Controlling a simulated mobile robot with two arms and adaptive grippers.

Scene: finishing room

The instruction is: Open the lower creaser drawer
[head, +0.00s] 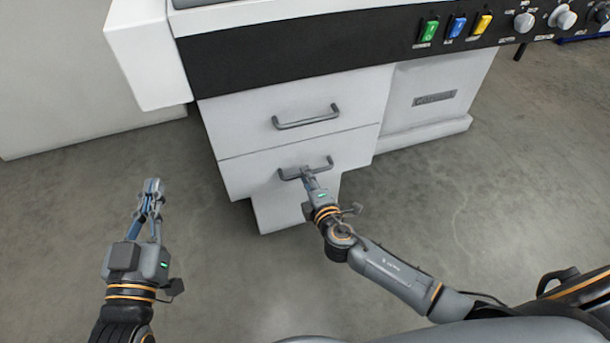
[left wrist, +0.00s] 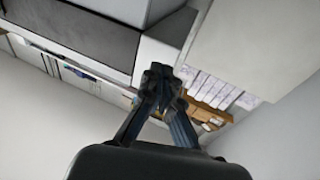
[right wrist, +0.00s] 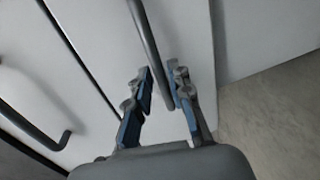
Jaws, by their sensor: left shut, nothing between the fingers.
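The white creaser cabinet has two drawers, one above the other. The lower drawer (head: 250,173) appears flush with the upper drawer (head: 240,115) in the head view. Its grey bar handle (head: 327,163) also shows in the right wrist view (right wrist: 149,40). My right gripper (head: 306,172) is at this handle. In the right wrist view its fingers (right wrist: 160,92) are spread on either side of the bar, with the bar close to the right-hand finger; contact is unclear. My left gripper (head: 153,185) is shut and empty above the floor, left of the cabinet.
The upper drawer's handle (head: 306,118) is just above the lower one. A dark control panel (head: 300,50) with buttons and knobs runs above the drawers. The grey floor (head: 210,270) in front of the cabinet is clear.

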